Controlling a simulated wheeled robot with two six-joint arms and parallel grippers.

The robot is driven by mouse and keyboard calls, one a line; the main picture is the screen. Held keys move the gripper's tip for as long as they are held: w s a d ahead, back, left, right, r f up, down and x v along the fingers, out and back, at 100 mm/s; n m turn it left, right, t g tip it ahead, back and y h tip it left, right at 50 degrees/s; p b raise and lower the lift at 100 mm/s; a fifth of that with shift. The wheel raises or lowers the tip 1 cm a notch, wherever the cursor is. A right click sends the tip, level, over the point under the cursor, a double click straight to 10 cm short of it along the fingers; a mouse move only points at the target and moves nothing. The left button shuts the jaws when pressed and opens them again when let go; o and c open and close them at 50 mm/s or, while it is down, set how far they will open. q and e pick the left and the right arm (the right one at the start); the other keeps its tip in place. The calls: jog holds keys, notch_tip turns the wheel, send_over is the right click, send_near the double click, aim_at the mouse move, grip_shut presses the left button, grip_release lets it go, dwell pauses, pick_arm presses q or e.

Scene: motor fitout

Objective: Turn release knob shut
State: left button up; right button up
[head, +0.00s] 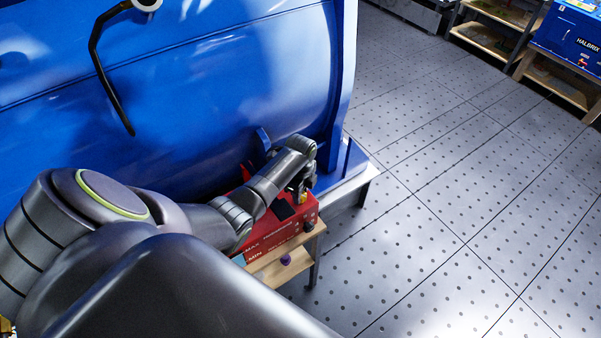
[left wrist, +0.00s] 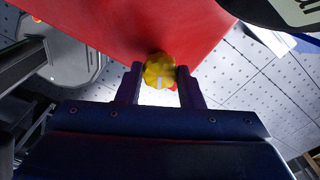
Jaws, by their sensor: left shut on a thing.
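The release knob (left wrist: 159,69) is yellow and lobed with a pale mark on its face, and it shows in the left wrist view against the red unit (left wrist: 130,25). My left gripper (left wrist: 160,82) is shut on this knob, one dark finger on each side. In the head view the left gripper (head: 301,191) points down at the right end of the red unit (head: 270,239), which has MAX and MIN labels on its side. The knob is mostly hidden there by the gripper. My right gripper is in neither view.
The red unit sits on a wooden-topped stand (head: 272,272) beside a large blue curved body (head: 190,110) with a black bar handle (head: 108,80). A small purple part (head: 286,259) is on the stand. Perforated floor (head: 450,200) lies clear to the right; shelving (head: 490,40) stands beyond.

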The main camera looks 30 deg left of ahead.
pick_arm(q)
jog(key=m, duration=0.5)
jog(key=shift+w+m, duration=0.1)
jog(key=shift+m, duration=0.2)
dwell(0.4)
jog(key=o, duration=1)
jog(key=shift+c, duration=0.2)
jog(key=shift+r, duration=0.1)
